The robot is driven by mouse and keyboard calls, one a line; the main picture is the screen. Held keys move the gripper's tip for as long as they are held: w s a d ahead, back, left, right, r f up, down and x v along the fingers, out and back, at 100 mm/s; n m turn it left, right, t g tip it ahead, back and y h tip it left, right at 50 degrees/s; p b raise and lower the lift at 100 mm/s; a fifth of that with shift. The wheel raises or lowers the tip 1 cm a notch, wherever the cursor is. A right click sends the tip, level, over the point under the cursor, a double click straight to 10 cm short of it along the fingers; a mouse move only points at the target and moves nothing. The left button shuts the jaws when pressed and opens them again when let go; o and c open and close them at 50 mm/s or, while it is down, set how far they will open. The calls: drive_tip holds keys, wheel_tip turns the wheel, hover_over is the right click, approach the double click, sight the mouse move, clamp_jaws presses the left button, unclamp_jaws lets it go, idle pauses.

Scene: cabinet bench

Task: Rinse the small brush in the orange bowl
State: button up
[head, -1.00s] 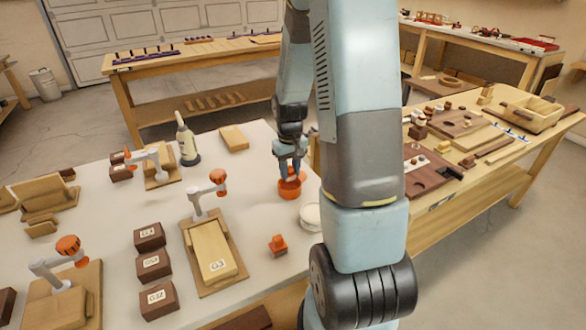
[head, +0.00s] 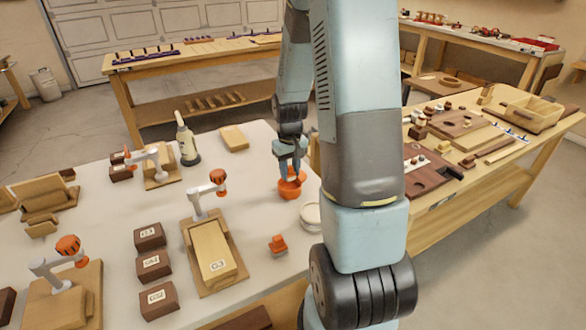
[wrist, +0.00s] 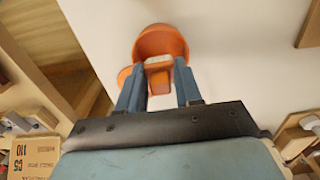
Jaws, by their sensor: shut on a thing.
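The orange bowl (head: 290,190) stands on the white bench top, near its right edge. It shows in the wrist view (wrist: 161,36) just beyond my fingertips. My gripper (head: 290,166) points down at the bowl and is shut on the small brush (wrist: 158,77). The brush shows between the fingers as an orange piece with a pale end, which overlaps the bowl's opening in the wrist view. Its lower part is hidden, and I cannot tell whether it touches the bowl. Another orange edge shows beside the left finger in the wrist view.
A white round container (head: 310,216) stands just right of the bowl. A small orange piece (head: 278,245) lies in front. A wooden board with a pale block (head: 215,255), dark labelled blocks (head: 155,267) and a bottle (head: 187,140) stand left. Bare bench surrounds the bowl's left side.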

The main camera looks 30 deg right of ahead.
drive_tip(key=shift+r, duration=0.1)
drive_tip(key=shift+r, duration=1.9)
